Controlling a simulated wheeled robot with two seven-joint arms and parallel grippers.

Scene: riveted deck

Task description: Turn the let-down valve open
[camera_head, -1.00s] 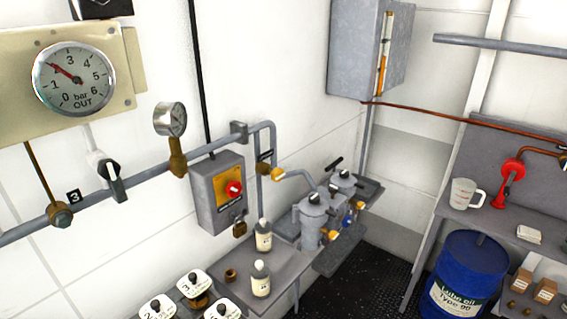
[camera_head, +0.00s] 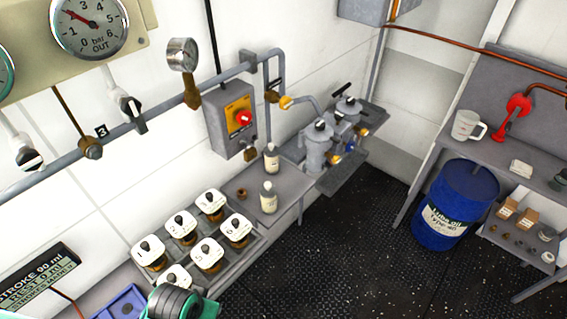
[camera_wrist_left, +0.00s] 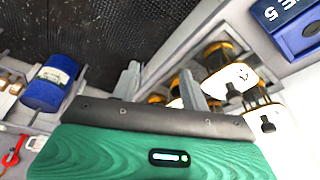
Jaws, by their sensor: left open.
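No valve has a readable let-down label, so I cannot tell which one it is. A valve with a dark lever (camera_head: 131,113) hangs under the pipe below the OUT gauge (camera_head: 89,25), whose needle points near 2. Another valve with a black-and-white handle (camera_head: 28,158) is at the far left. A brass fitting (camera_head: 91,148) sits on the pipe between them. My left arm shows green and black at the bottom edge of the head view. In the left wrist view my left gripper (camera_wrist_left: 160,72) is open, with nothing seen between its fingers. My right gripper is not in view.
Several white-topped jars (camera_head: 207,254) stand in a rack beside my left arm. Two bottles (camera_head: 268,198) stand on the bench behind. A switch box (camera_head: 233,119) and small gauge (camera_head: 183,55) are on the wall side. A blue drum (camera_head: 455,204) stands right; the dark floor (camera_head: 340,240) is clear.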

